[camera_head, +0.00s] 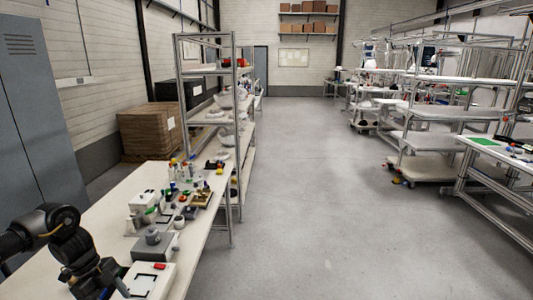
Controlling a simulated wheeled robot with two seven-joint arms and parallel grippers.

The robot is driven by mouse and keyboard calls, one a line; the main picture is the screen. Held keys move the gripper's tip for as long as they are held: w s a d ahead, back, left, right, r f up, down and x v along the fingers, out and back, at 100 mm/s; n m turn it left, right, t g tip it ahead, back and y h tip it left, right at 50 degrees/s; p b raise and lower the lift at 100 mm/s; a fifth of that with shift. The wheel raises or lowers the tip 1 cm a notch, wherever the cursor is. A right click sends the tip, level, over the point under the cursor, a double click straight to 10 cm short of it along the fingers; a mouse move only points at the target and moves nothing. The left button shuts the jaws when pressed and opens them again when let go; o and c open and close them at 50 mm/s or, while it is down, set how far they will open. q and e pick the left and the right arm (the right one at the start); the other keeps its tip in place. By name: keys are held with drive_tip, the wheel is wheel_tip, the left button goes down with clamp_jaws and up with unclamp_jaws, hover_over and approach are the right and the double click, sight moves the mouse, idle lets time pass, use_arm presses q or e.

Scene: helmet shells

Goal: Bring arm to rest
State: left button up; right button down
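My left arm, black, comes in at the lower left over the table. Its gripper (116,284) is at the bottom edge, beside a white box with a dark square outline (148,279) and a red piece on top. The gripper's fingers are small, dark and partly cut off, so I cannot tell whether they are open or hold anything. My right arm and gripper are not in view. Pale rounded shapes, possibly helmet shells (226,136), sit on the metal rack behind the table.
The white table (100,224) holds a grey device (155,243) and several small bottles and tools. A grey cabinet (36,110) stands at the left. A metal rack (181,97) stands beyond. The middle floor (315,190) is clear; shelved carts (425,141) stand right.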

use_arm(q)
drive_tip(key=b+x, duration=0.1)
drive_tip(key=x, duration=0.9)
drive_tip(key=shift+d+f, duration=0.1)
drive_tip(key=shift+f, duration=0.25)
drive_tip(key=n, duration=0.1)
drive_tip(key=n+t, duration=0.1)
drive_tip(key=shift+r+n+p, duration=0.25)
drive_tip(key=shift+n+p, duration=0.05)
drive_tip(key=shift+p, duration=0.1)
drive_tip(key=n, duration=0.1)
drive_tip(key=n+t+p, duration=0.1)
drive_tip(key=shift+s+r+n, duration=0.15)
drive_tip(key=shift+s+n, duration=0.05)
drive_tip(key=shift+n, duration=0.1)
drive_tip(key=n+t+p, duration=0.1)
drive_tip(key=n, duration=0.2)
drive_tip(key=shift+n+y, duration=0.3)
drive_tip(key=shift+y, duration=0.1)
drive_tip(key=n+t+y, duration=0.1)
drive_tip(key=n, duration=0.2)
drive_tip(key=shift+p, duration=0.3)
drive_tip(key=n, duration=0.2)
drive_tip(key=n+t+y, duration=0.1)
drive_tip(key=n, duration=0.1)
drive_tip(key=shift+d+f+b, duration=0.1)
drive_tip(key=shift+f+b, duration=0.1)
drive_tip(key=shift+b, duration=0.2)
drive_tip(key=shift+n+y, duration=0.5)
drive_tip(key=shift+n, duration=0.6)
